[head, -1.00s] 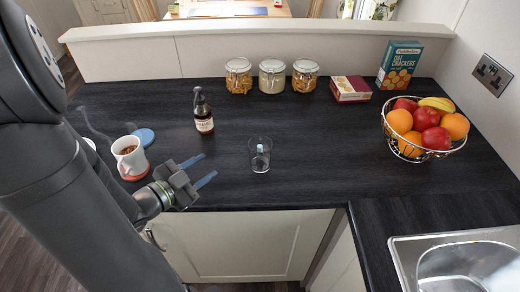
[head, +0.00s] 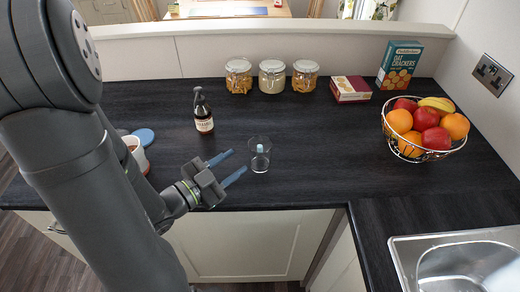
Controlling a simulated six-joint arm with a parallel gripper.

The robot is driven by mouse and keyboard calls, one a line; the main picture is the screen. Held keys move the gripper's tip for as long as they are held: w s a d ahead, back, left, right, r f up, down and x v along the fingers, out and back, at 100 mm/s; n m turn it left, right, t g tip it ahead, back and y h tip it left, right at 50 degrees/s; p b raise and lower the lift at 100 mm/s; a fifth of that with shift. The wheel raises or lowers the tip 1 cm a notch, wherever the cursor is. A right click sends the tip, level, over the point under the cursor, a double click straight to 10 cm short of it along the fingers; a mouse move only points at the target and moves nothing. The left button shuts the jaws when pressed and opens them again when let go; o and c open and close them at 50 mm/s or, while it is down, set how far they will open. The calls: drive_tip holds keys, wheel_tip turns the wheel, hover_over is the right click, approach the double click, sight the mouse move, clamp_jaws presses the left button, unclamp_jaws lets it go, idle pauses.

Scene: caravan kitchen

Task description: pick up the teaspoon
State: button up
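I cannot make out a teaspoon in the head view; my arm covers the left part of the worktop. My gripper (head: 237,162) is open and empty, its two blue fingers apart and pointing right. It is near the front edge of the worktop, just left of a clear glass (head: 260,160). The glass stands upright with a small pale thing inside, too small to name. A white mug (head: 140,158) with brown drink is at the left, mostly hidden behind my arm.
A brown bottle (head: 203,112) stands behind my gripper, and a blue coaster (head: 145,136) lies by the mug. Jars (head: 272,77), a maroon box (head: 351,89) and a cracker box (head: 400,65) line the back. A fruit basket (head: 410,152) is right, above the sink (head: 455,262). The middle is clear.

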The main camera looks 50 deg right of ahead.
sight(260, 152)
drive_tip(key=shift+s+d+f, duration=0.1)
drive_tip(key=shift+s+d, duration=0.1)
drive_tip(key=shift+d, duration=1.45)
drive_tip(key=shift+s+d, duration=0.25)
drive_tip(key=shift+d, duration=1.35)
drive_tip(key=shift+s+d+f, duration=0.1)
drive_tip(key=shift+s+d, duration=0.1)
drive_tip(key=shift+d, duration=2.1)
clamp_jaws()
